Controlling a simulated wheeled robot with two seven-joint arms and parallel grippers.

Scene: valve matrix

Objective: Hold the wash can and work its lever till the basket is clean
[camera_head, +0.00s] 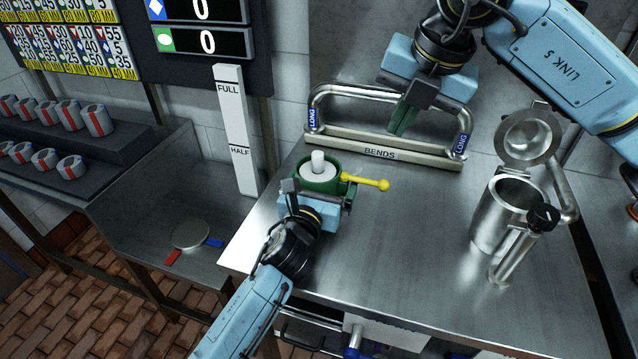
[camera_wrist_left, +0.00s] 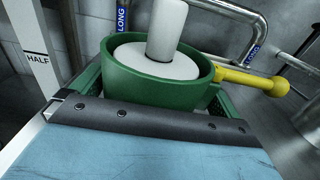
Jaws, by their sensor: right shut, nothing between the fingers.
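A green round cup (camera_head: 318,172) with a white disc and upright white peg inside stands near the table's back left edge. A yellow lever (camera_head: 369,182) with a ball end sticks out to its right; both cup (camera_wrist_left: 158,88) and lever (camera_wrist_left: 252,80) show in the left wrist view. My left gripper (camera_head: 316,184) is closed around the cup's sides. My right gripper (camera_head: 403,121) is shut and empty above the rack, away from the lever. A steel can (camera_head: 505,216) with its lid open stands at the right. No basket is clearly visible.
A white FULL/HALF gauge (camera_head: 236,130) is to the left. A lower tray (camera_head: 150,215) holds a round disc (camera_head: 190,234). The table's front middle is clear.

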